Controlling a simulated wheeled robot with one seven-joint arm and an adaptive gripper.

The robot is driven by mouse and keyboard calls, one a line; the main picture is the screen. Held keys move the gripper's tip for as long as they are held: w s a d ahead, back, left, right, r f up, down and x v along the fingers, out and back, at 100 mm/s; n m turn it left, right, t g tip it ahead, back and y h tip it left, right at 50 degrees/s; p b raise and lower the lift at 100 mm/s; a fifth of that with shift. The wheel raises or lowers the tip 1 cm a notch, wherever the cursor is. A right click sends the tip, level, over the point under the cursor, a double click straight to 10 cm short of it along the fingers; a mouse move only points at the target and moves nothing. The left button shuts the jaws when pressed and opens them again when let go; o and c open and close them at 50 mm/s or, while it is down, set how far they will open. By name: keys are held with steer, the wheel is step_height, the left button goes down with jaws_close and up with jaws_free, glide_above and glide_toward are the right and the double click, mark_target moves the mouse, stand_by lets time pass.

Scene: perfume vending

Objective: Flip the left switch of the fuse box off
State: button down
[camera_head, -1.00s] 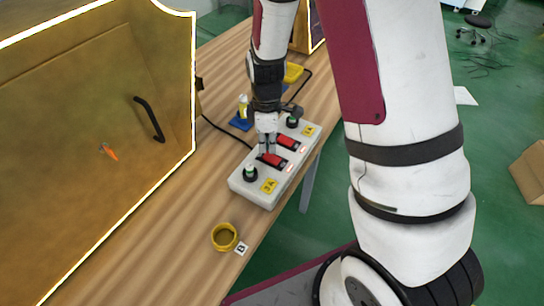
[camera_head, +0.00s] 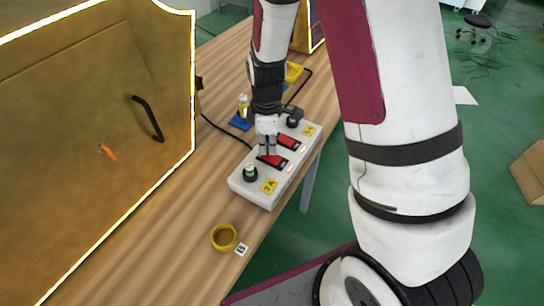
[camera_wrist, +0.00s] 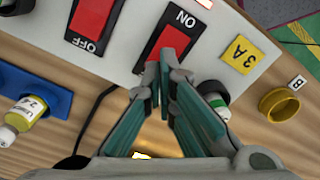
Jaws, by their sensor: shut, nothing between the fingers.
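The white fuse box (camera_head: 246,184) lies on the wooden table, with two red rocker switches in black frames. The left switch (camera_head: 272,161) is beside the yellow "3 A" label (camera_head: 268,186). In the wrist view this switch (camera_wrist: 170,42) shows "ON" at its upper end; its lower end is hidden by my fingers. The other switch (camera_head: 288,143) also shows in the wrist view (camera_wrist: 93,18), with "OFF" at its lower end. My gripper (camera_head: 267,152) is shut and empty, pointing down at the left switch. Its fingertips (camera_wrist: 160,75) are over the lower end; I cannot tell whether they touch.
A yellow ring (camera_head: 224,237) and "B" tag (camera_head: 241,249) lie in front. A small bottle (camera_head: 243,107) on a blue base (camera_head: 239,122) stands behind. A yellow cabinet (camera_head: 95,130) stands at left.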

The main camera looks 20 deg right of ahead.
mark_target(268, 155)
steer(key=shift+f+b, duration=0.45)
steer(key=shift+f, duration=0.25)
stand_by(0.4)
steer(key=shift+r+p, duration=2.25)
steer(key=shift+r, duration=1.3)
